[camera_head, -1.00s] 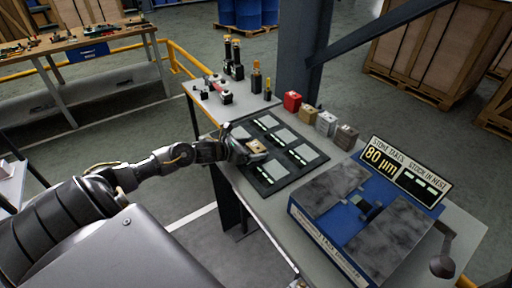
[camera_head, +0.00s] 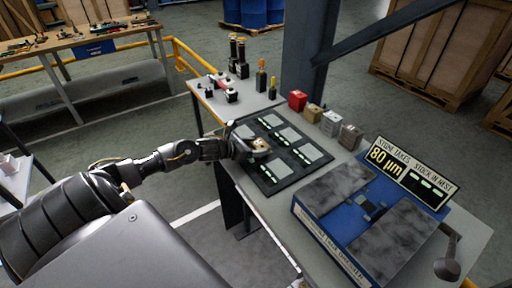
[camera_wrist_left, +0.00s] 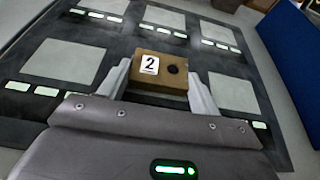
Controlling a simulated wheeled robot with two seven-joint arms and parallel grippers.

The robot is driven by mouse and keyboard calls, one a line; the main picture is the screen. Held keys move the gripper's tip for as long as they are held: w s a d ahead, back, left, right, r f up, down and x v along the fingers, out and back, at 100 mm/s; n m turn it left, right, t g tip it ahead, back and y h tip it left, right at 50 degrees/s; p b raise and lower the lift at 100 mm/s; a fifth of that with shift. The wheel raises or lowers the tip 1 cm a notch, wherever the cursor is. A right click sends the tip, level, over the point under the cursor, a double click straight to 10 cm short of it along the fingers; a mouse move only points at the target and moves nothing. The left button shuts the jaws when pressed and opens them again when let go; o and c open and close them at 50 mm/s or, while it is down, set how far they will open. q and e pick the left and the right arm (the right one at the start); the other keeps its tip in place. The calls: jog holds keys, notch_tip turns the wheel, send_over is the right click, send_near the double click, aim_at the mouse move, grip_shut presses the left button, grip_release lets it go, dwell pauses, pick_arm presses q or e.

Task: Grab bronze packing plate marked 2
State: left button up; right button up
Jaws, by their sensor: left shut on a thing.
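The bronze packing plate marked 2 (camera_wrist_left: 160,74) is a small brown block with a white label and a dark round spot, seen in the left wrist view. My left gripper (camera_wrist_left: 160,88) is shut on it, one finger at each side. In the head view my left gripper (camera_head: 254,150) is over the dark mat (camera_head: 262,182), and only a small part of the plate shows there. Whether the plate touches the mat I cannot tell. My right gripper is not in view.
The mat has several pale squares with lit bars. Red, tan and grey blocks (camera_head: 330,123) stand along the bench's far edge. A blue machine (camera_head: 345,235) with an 80 µm sign (camera_head: 408,172) stands at the right. Dark tools (camera_head: 238,60) stand at the back.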

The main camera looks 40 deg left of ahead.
pick_arm(q)
jog(key=shift+r+b, duration=0.4)
jog(key=shift+r, duration=0.35)
jog(key=shift+r+b, duration=0.4)
jog(key=shift+r, duration=0.3)
jog(key=s+r+p, duration=0.3)
jog(key=s+r, duration=0.7)
jog(key=s, duration=0.4)
